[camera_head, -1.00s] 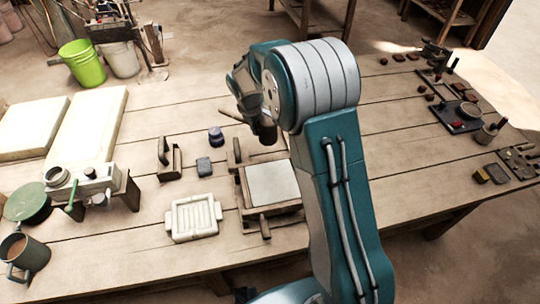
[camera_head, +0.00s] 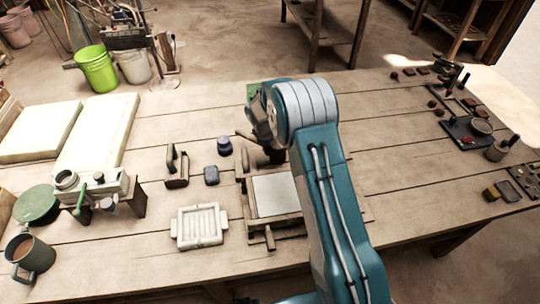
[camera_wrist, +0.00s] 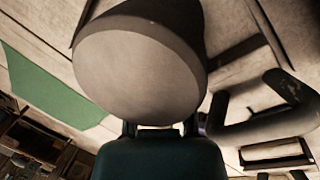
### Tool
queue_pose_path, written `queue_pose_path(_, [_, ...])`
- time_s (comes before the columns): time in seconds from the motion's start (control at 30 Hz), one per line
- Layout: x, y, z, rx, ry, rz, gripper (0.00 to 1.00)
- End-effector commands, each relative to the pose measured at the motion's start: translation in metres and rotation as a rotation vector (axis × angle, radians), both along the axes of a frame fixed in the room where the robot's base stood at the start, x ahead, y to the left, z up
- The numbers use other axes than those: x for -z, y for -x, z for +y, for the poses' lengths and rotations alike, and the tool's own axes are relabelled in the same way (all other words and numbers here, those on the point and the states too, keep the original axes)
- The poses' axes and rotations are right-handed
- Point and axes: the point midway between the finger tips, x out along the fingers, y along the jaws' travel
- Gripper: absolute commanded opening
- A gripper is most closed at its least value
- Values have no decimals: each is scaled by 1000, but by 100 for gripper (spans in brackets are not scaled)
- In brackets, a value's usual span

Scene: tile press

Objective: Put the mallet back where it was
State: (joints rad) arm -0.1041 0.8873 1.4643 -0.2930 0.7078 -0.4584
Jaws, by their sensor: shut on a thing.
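My gripper (camera_head: 262,122) is above the far edge of the tile press, partly hidden behind my arm. It is shut on the mallet. In the head view, a pale stick that looks like the mallet's handle (camera_head: 245,136) juts out to the left, and a dark part hangs below my gripper. In the wrist view, the mallet's round grey face with a dark side (camera_wrist: 140,75) fills the upper middle, just beyond my gripper (camera_wrist: 160,128). The tile press has a wooden frame and a pale plate (camera_head: 275,195). I cannot tell whether the mallet touches anything.
A mug (camera_head: 30,256) stands at the front left. Small tools and tiles lie at the far right.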

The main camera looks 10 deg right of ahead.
Motion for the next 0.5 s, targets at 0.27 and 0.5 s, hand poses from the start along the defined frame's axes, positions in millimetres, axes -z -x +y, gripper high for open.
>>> queue_pose_path(0.27, [34,0,0,0,1,-1,0])
queue_pose_path(0.5, [35,-1,0,0,0,-3,0])
